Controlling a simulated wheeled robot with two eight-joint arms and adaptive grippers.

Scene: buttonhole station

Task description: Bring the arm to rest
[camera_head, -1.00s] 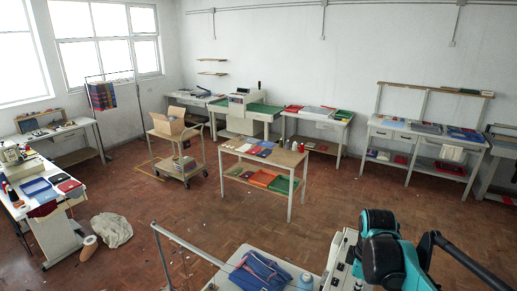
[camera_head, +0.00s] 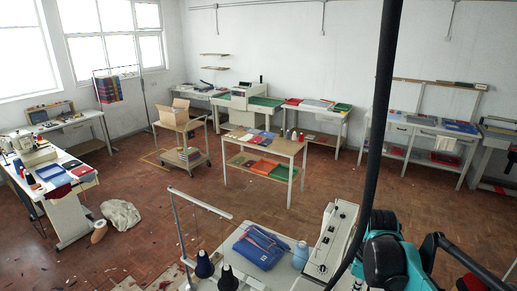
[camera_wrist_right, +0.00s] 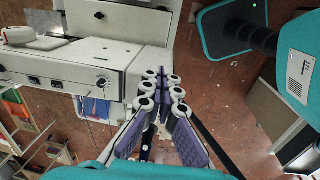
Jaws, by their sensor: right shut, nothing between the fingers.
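My right arm (camera_head: 385,255), teal and black, stands at the lower right of the head view. Its gripper cannot be made out there. In the right wrist view my right gripper (camera_wrist_right: 162,92) has its purple-padded fingers drawn together at the tips, with nothing between them. It is close to a white machine (camera_wrist_right: 75,65) on the left of that view; I cannot tell whether they touch. My left gripper is not in view.
The near table holds a white machine (camera_head: 332,240), a folded blue garment (camera_head: 261,246) and dark thread cones (camera_head: 205,264). A dark tube (camera_head: 380,110) crosses the head view. A trolley (camera_head: 183,140) and a wooden table (camera_head: 262,145) stand beyond. Much red floor (camera_head: 180,225) is open.

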